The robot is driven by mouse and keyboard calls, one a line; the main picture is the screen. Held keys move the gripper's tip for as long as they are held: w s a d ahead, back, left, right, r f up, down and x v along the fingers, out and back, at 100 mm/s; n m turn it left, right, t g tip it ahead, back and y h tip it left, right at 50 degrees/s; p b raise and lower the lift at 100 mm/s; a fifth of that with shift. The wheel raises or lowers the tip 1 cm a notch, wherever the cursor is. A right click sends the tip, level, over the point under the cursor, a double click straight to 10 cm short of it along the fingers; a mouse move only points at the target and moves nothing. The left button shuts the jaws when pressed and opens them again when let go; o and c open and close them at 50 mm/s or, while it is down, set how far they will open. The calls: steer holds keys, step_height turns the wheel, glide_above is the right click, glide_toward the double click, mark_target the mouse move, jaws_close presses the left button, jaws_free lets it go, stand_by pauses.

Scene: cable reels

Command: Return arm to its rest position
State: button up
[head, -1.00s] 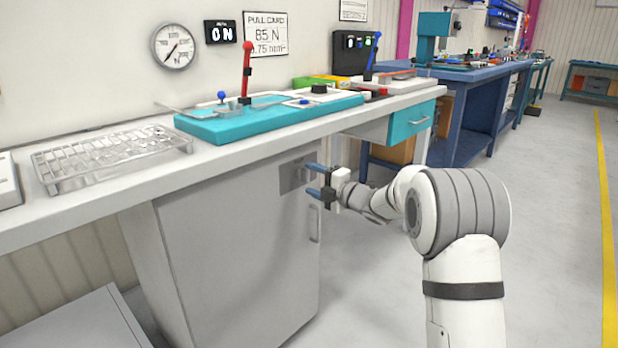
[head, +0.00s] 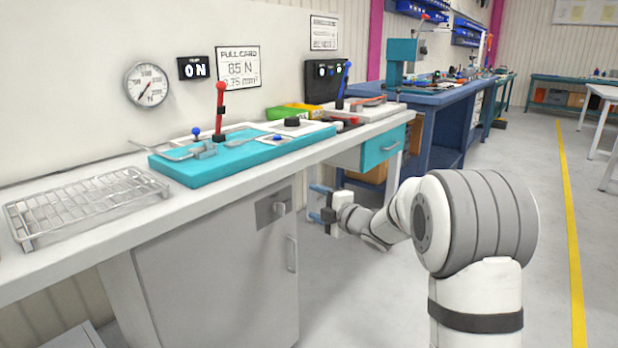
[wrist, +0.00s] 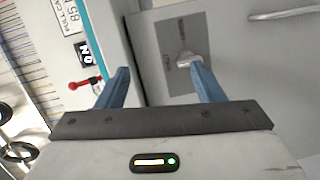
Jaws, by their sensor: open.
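My gripper (head: 318,201) is open and empty, with two blue fingers, in the head view. It is at the end of my white and grey arm, below the bench top's level and to the right of the grey cabinet door. In the wrist view, my gripper (wrist: 158,88) shows its two fingers spread apart with nothing between them. Beyond the fingers lies the cabinet front with a grey latch plate and knob (wrist: 185,58), which also shows in the head view as a latch (head: 275,208). I cannot tell the exact gap to it.
The grey cabinet (head: 210,275) stands under the bench top (head: 110,226). On the bench are a wire rack (head: 85,205) and a teal fixture (head: 190,172) with a red lever. A teal drawer (head: 383,147) is farther right. The floor (head: 400,315) is clear toward the yellow line.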

steer(key=s+d+r+m+g+h+p, duration=0.1)
steer(key=s+d+r+m+h+p, duration=0.55)
steer(key=r+p, duration=0.2)
steer(key=s+d+r+m+h+p, duration=0.5)
steer(key=s+d+r+m+p, duration=0.25)
steer(key=r, duration=0.25)
steer(key=s+r+m+g+p, duration=0.2)
steer(key=s+p, duration=0.3)
steer(key=s, duration=0.4)
steer(key=s+r+m+g+p, duration=0.2)
steer(key=s+m+g+p, duration=0.2)
steer(key=s, duration=0.5)
steer(key=s+r+m+g+p, duration=0.2)
steer(key=s+m+g+p, duration=0.1)
steer(key=s, duration=0.7)
steer(key=m+p, duration=0.1)
steer(key=p, duration=0.1)
steer(key=shift+a+r+m+p, duration=0.3)
steer(key=shift+a+r, duration=0.05)
